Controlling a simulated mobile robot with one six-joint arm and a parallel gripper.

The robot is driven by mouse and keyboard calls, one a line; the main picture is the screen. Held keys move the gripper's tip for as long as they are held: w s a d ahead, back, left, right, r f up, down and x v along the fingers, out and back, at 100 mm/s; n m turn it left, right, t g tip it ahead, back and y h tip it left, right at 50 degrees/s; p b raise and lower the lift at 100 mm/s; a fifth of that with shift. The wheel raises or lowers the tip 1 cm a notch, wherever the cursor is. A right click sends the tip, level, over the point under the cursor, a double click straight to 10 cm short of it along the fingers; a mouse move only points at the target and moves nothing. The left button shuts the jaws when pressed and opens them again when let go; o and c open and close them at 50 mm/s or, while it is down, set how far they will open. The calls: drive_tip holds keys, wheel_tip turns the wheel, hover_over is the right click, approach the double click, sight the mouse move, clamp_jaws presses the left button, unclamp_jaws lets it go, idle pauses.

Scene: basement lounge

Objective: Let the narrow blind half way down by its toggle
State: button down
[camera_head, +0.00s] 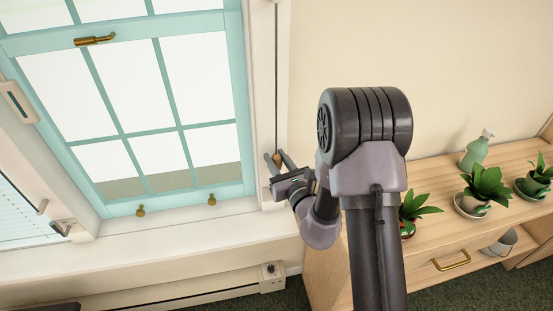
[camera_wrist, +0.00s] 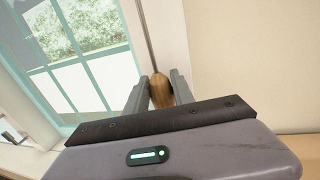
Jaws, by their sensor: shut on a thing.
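A wooden, acorn-shaped toggle (camera_head: 277,157) hangs on a thin dark cord (camera_head: 276,80) against the white frame right of the teal window. My gripper (camera_head: 278,161) is shut on the toggle, one finger on each side. In the wrist view the toggle (camera_wrist: 161,91) stands between the two grey fingers, with the cord running up from it. The cord's upper end is out of view. A white slatted blind (camera_head: 22,212) shows at the lower left, over another window. I cannot tell which blind this cord works; no blind shows over the visible panes of the teal window.
The teal window (camera_head: 130,134) has a brass handle (camera_head: 94,40) and two brass knobs above the white sill (camera_head: 150,236). A heater (camera_head: 180,292) runs below. At right, a wooden cabinet (camera_head: 440,180) carries potted plants (camera_head: 487,185) and a spray bottle (camera_head: 476,152). The wall above is bare.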

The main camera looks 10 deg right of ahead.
wheel_tip(320, 180, up, 18)
drive_tip(key=p, duration=1.4)
drive_tip(key=shift+f+p, duration=0.2)
drive_tip(key=shift+p, duration=0.1)
drive_tip(key=shift+f, duration=0.1)
drive_tip(key=c, duration=1.1)
unclamp_jaws()
drive_tip(key=shift+o, duration=0.2)
